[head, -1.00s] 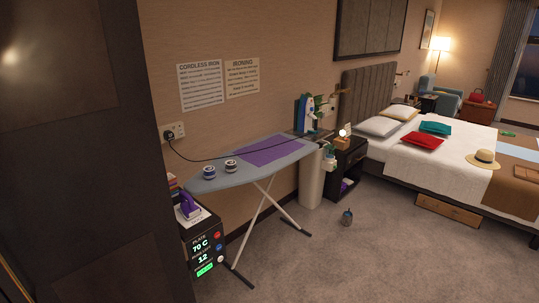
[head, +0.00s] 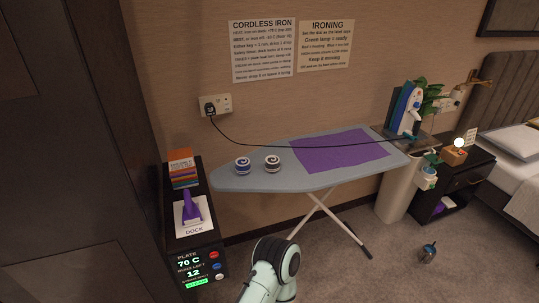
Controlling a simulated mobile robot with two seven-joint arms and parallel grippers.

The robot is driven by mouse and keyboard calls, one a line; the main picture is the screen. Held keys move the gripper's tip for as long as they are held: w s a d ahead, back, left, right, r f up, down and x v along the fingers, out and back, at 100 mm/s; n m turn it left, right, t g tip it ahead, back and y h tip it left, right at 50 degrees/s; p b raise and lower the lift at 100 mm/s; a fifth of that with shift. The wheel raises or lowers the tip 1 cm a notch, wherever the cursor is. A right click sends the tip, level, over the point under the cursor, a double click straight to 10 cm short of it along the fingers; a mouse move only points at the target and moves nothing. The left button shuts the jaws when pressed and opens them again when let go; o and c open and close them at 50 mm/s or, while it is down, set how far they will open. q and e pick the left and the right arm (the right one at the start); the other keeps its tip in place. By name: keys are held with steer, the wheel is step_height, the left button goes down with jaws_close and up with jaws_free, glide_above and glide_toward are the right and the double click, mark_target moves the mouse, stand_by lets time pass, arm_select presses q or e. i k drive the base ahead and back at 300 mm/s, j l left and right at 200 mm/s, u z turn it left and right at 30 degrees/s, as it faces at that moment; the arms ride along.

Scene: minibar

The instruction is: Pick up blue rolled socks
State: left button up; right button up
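Two rolled socks sit side by side near the left end of the ironing board (head: 306,182). The left one is the blue rolled socks (head: 242,165), with a blue and white spiral. The right one is a dark and white roll (head: 272,163). They stand close together, apart from each other. Part of one of my arms, pale with a dark round joint, comes in at the bottom middle, below the board. Neither gripper shows in the head view.
A purple cloth (head: 345,150) lies flat on the board, with a black cord across it from the wall socket (head: 214,104). At left stands the dock (head: 193,232) with a purple iron (head: 190,208). A small dark bottle (head: 428,253) stands on the carpet at right.

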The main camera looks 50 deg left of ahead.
mark_target(244, 167)
steer(key=i+u, duration=0.15)
steer(key=i, duration=0.35)
steer(key=i+l+u, duration=0.1)
steer(key=i, duration=0.35)
steer(key=i+l+u, duration=0.15)
steer(key=i, duration=0.35)
steer(key=u, duration=1.8)
